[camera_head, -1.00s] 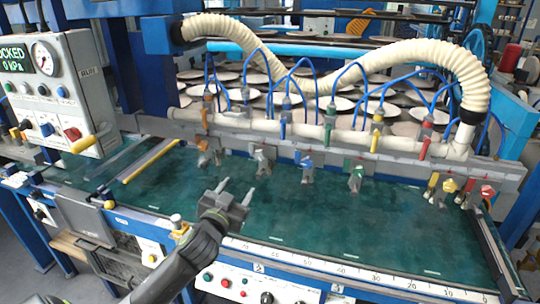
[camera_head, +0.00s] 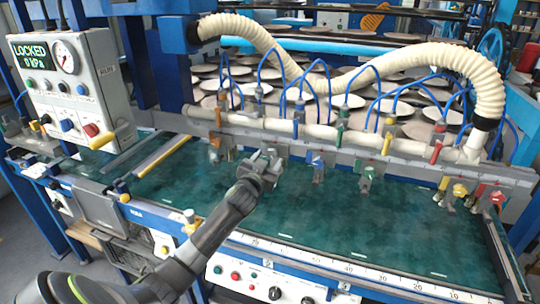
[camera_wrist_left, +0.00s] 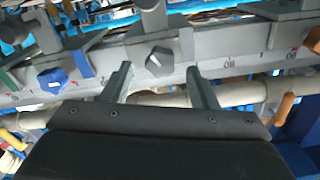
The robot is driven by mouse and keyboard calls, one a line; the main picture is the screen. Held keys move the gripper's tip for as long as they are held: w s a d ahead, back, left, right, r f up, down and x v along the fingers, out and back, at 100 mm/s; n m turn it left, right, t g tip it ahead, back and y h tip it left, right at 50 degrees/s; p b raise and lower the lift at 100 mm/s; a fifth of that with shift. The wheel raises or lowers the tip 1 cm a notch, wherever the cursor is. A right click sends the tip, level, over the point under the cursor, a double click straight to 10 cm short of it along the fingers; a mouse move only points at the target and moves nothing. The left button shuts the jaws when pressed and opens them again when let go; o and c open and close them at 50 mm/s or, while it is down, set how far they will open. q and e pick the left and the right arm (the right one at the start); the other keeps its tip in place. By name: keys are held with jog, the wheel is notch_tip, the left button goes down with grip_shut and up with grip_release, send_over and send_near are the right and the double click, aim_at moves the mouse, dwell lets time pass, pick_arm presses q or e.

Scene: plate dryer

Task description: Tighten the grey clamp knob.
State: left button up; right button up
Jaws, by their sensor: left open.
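The grey clamp knob (camera_wrist_left: 159,61) shows in the left wrist view on the front of a grey rail, with a short white mark on its face. My left gripper (camera_wrist_left: 161,84) is open, with one finger on either side of the knob in that picture. The fingertips appear just short of the knob, and I see no contact. In the head view my left gripper (camera_head: 267,160) is at the rail over the green bed and largely hides the grey knob. My right gripper is not in view.
A blue clamp knob (camera_wrist_left: 51,78) sits beside the grey one; it also shows in the head view (camera_head: 316,163). A green clamp (camera_head: 367,174), yellow clamp (camera_head: 459,190) and red clamp (camera_head: 497,198) stand farther right. The green bed (camera_head: 330,225) is clear.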

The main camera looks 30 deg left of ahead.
aim_at(272, 154)
pick_arm(q)
jog(key=shift+x, duration=1.2)
jog(key=shift+c, duration=0.3)
jog(key=c, duration=0.9)
